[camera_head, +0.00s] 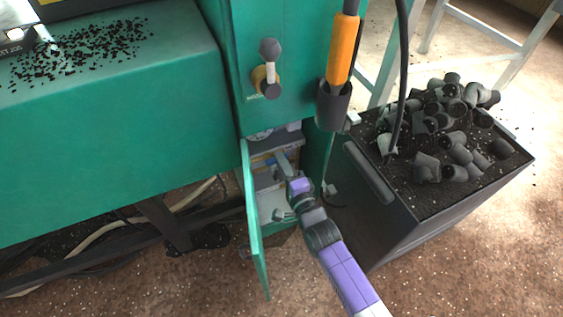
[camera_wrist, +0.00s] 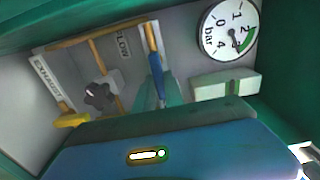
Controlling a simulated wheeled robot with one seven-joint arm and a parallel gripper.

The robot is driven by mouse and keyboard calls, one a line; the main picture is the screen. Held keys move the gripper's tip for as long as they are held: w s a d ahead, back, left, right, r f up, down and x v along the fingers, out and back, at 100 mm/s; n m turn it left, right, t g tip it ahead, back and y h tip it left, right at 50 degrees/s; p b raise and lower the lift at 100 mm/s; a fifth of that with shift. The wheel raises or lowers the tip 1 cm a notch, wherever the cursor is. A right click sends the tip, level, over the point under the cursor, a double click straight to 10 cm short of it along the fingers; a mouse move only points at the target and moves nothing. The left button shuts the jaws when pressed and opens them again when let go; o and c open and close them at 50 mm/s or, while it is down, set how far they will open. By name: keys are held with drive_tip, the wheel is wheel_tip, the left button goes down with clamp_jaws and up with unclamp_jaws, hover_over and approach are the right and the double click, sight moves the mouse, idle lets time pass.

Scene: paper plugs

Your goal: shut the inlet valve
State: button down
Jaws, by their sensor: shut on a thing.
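A blue valve lever (camera_wrist: 157,72) stands in front of a brass pipe in the wrist view, inside the open cabinet. My gripper (camera_wrist: 160,92) is shut on the lever's lower end. In the head view my gripper (camera_head: 283,163) reaches into the cabinet, and the held end is too small to make out. A black star knob (camera_wrist: 98,96) and a yellow lever (camera_wrist: 72,120) sit to the left on other brass pipes. A "FLOW" label (camera_wrist: 123,44) is near the blue lever. No label that I can read as inlet shows.
A pressure gauge (camera_wrist: 229,30) in bar is at upper right. The open green cabinet door (camera_head: 256,220) stands left of my arm. A dark bin (camera_head: 400,205) of black fittings (camera_head: 455,125) stands to the right. The cabinet walls leave little room.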

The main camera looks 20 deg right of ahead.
sight(271, 161)
drive_tip(key=shift+r+n, duration=0.1)
drive_tip(key=shift+n, duration=0.2)
drive_tip(key=n, duration=0.1)
drive_tip(key=n+p, duration=0.1)
drive_tip(key=shift+r+n, duration=0.4)
drive_tip(key=n+p, duration=0.1)
drive_tip(key=n, duration=0.3)
drive_tip(key=a+r+n+p, duration=0.1)
drive_tip(key=n+p, duration=0.1)
drive_tip(key=n, duration=0.1)
drive_tip(key=a+r+n+p, duration=0.1)
drive_tip(key=n+p, duration=0.1)
drive_tip(key=n, duration=0.2)
drive_tip(key=shift+a+n, duration=0.15)
drive_tip(key=shift+n, duration=0.15)
drive_tip(key=shift+a+n+p, duration=0.2)
drive_tip(key=shift+n+p, duration=0.2)
drive_tip(key=shift+n, duration=0.35)
drive_tip(key=shift+a+n+p, duration=0.15)
drive_tip(key=shift+n+p, duration=0.2)
drive_tip(key=shift+n, duration=0.4)
drive_tip(key=shift+f, duration=0.1)
